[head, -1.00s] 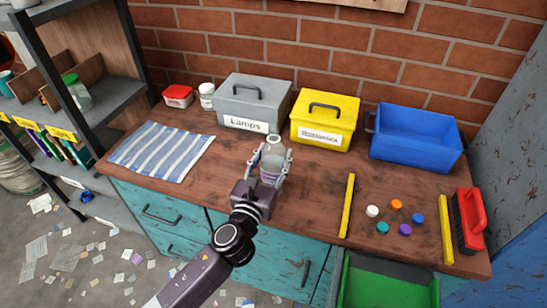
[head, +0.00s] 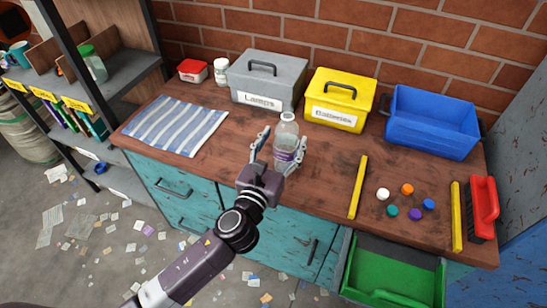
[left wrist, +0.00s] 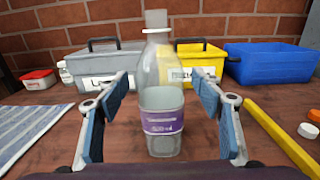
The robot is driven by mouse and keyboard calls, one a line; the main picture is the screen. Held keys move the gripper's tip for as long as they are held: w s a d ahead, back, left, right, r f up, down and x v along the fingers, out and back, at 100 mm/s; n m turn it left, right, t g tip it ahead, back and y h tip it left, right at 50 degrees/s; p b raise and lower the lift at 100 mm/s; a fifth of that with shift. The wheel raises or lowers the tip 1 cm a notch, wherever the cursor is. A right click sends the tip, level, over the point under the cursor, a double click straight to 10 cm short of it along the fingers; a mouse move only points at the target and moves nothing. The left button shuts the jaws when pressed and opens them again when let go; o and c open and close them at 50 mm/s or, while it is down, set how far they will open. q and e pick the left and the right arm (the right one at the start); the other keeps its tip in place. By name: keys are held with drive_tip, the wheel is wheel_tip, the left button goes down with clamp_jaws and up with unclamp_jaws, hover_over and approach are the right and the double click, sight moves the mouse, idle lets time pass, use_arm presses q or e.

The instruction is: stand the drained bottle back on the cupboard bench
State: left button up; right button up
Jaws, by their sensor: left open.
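A clear bottle with a purple label (head: 286,143) stands upright on the wooden top of the teal cupboard bench (head: 225,140), in front of the grey box. In the left wrist view (left wrist: 161,110) a gap shows between each finger pad and the bottle. My right gripper is not in view.
Behind stand a grey Lamps box (head: 268,80), a yellow Batteries box (head: 339,100) and a blue bin (head: 432,120). A striped cloth (head: 175,125) lies left. Yellow bars (head: 358,187), several coloured caps (head: 407,189) and a red brush (head: 484,208) lie right. A green drawer (head: 395,270) is open below.

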use_arm(q)
drive_tip(key=v, duration=0.9)
drive_tip(key=shift+b, duration=0.45)
drive_tip(key=shift+s+r, duration=0.1)
